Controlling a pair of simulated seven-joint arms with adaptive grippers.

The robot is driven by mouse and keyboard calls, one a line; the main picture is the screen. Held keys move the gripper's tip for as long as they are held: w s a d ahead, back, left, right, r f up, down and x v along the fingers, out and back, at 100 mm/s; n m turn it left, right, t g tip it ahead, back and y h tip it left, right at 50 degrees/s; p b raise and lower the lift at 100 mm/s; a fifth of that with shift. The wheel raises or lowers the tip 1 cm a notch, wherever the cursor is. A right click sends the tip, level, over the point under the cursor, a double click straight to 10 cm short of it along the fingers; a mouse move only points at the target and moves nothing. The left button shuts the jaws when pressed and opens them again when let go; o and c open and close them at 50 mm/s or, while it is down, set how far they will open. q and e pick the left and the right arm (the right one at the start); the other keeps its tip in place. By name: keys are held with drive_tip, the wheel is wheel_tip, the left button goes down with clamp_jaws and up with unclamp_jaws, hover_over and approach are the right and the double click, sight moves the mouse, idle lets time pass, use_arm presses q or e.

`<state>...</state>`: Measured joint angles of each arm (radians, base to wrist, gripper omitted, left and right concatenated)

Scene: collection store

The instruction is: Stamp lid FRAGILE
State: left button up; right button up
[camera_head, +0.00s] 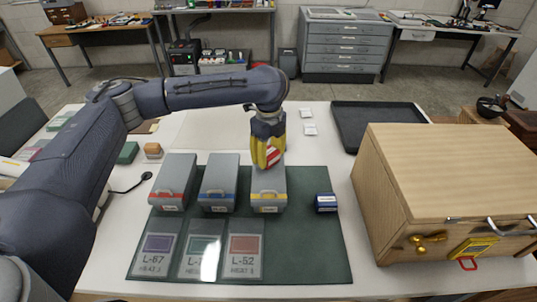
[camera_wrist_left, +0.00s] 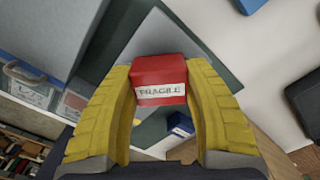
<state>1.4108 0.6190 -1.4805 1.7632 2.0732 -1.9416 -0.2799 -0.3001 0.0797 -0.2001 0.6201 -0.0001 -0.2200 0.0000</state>
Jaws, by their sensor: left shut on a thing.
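My left gripper (camera_head: 268,158) is shut on a red stamp block (camera_head: 273,153). In the left wrist view the red stamp (camera_wrist_left: 160,78) sits between the yellow fingers, with a white FRAGILE label facing the camera. The gripper is over the far part of the yellow-striped grey box (camera_head: 269,193); I cannot tell whether the stamp touches its lid. A red-striped grey box (camera_head: 173,182) and a blue-striped one (camera_head: 218,182) stand to its left. The underside of the stamp is hidden. My right gripper is not in view.
A dark blue block (camera_head: 326,203) stands on the green mat (camera_head: 310,240), right of the boxes. Cards lie in front of the boxes, one reading L-52 (camera_head: 245,258). A large wooden crate (camera_head: 450,170) stands at the right. A black tray (camera_head: 340,130) lies behind.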

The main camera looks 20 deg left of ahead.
use_arm(q)
drive_tip(key=shift+f, duration=0.55)
idle(1.0)
drive_tip(key=shift+r, duration=3.55)
drive_tip(key=shift+w+r, duration=0.1)
